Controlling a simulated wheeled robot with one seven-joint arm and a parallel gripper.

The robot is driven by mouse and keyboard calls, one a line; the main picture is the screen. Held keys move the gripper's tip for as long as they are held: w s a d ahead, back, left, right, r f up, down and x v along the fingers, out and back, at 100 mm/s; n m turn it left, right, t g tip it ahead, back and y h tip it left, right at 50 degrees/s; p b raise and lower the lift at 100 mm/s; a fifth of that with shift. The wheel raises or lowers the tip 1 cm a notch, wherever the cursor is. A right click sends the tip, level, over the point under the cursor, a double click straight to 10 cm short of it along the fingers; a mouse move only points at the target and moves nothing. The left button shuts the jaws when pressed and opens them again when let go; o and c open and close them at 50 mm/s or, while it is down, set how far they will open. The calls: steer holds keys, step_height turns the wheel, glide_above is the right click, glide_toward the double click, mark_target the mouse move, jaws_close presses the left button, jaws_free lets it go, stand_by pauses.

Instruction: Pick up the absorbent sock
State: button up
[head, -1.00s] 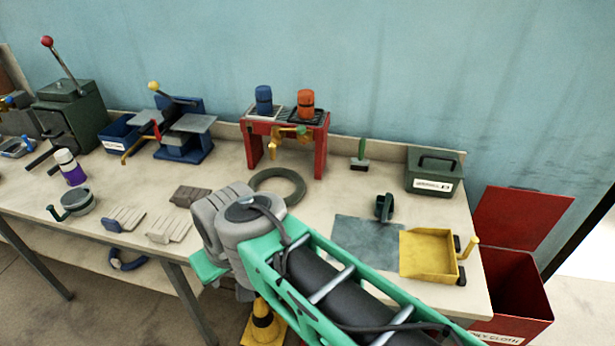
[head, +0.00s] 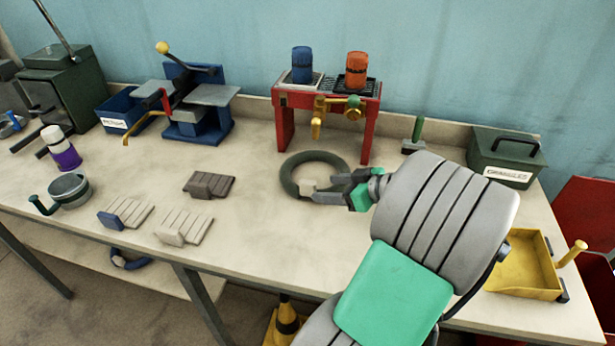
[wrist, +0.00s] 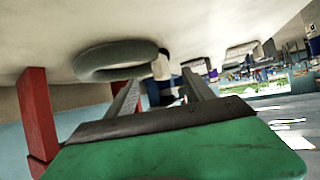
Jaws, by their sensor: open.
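The absorbent sock is a dark grey-green ring (head: 289,172) lying flat on the table below the red stand. A pale block or band (head: 307,187) shows at its near side. My gripper (head: 322,188) reaches in from the right, its two fingers open, with the tips close to this pale part. In the wrist view, which looks upside down, the ring (wrist: 112,56) lies just ahead of the fingers (wrist: 162,82), and the pale part (wrist: 161,66) shows between their tips. I cannot tell whether the fingers touch it.
The red stand (head: 285,128) holds a blue canister (head: 302,64) and an orange canister (head: 356,70) behind the ring. A grey pad (head: 209,185) lies to the left. A green box (head: 506,156) and yellow pan (head: 520,265) are at right.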

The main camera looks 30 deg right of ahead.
mark_target(298, 187)
steer(key=x, duration=1.1)
steer(key=shift+w+a+f+p, duration=0.15)
steer(key=shift+w+p, duration=0.15)
steer(key=shift+p, duration=0.05)
jaws_close()
steer(key=shift+s, duration=0.1)
